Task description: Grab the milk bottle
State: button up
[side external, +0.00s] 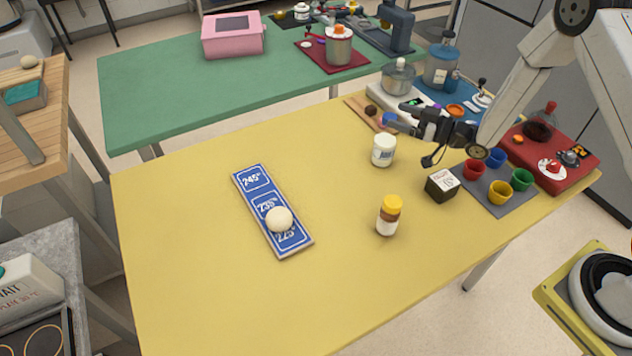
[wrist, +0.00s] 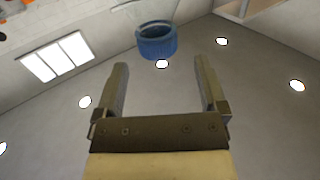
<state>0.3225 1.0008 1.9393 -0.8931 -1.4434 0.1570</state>
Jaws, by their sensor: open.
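A small white bottle with a white lid and a dark label (side external: 383,152), which looks like the milk bottle, stands upright on the yellow table (side external: 190,290). A second bottle with a yellow cap and brown band (side external: 388,218) stands nearer the camera. My gripper (side external: 393,117) is open, above and slightly right of the white bottle, apart from it. In the wrist view my open gripper (wrist: 162,75) has nothing between its fingers. A blue round object (wrist: 157,40) shows just beyond the fingertips. The white bottle is not visible there.
A black box (side external: 441,185) and a grey mat (side external: 486,196) with several coloured cups lie right of the bottles. A pale ball (side external: 279,219) rests on a blue numbered board (side external: 252,190). A pot (side external: 398,77) stands behind. The table's left and front are clear.

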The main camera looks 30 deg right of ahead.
jog(key=shift+f, duration=0.2)
jog(key=shift+f+x, duration=0.15)
jog(key=shift+x, duration=1.1)
jog(key=shift+f+x, duration=0.15)
jog(key=shift+x, duration=1.15)
grip_shut()
